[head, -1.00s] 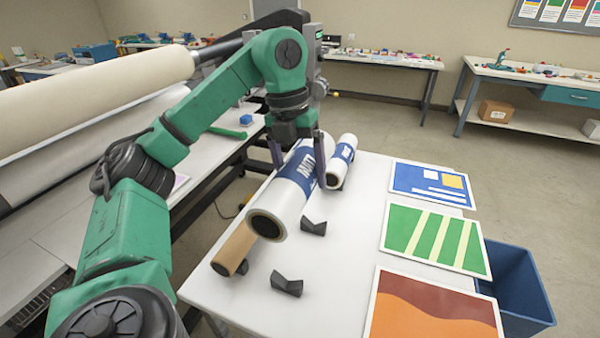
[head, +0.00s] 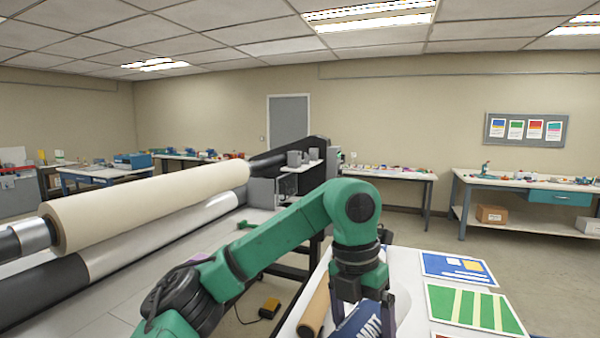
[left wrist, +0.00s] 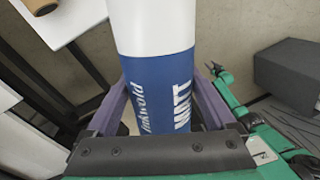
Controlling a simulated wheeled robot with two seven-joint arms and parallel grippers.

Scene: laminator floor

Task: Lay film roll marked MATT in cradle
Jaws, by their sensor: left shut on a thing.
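The MATT film roll, white with a blue label band (left wrist: 158,92), fills the middle of the left wrist view. My left gripper (left wrist: 162,105) is shut on it, with a purple finger on either side of the band. In the head view my left gripper (head: 362,308) points down at the bottom edge, and only part of the blue label (head: 358,322) shows there. The roll's ends are out of the picture. Two grey upright blocks (head: 294,158) stand at the laminator's far end; I cannot tell whether they are the cradle.
The laminator's large cream roll (head: 150,203) lies left of my arm. A brown cardboard core (head: 314,306) lies on the white table (head: 408,262), with coloured prints (head: 473,309) on its right. A yellow pedal (head: 270,308) is on the floor between laminator and table.

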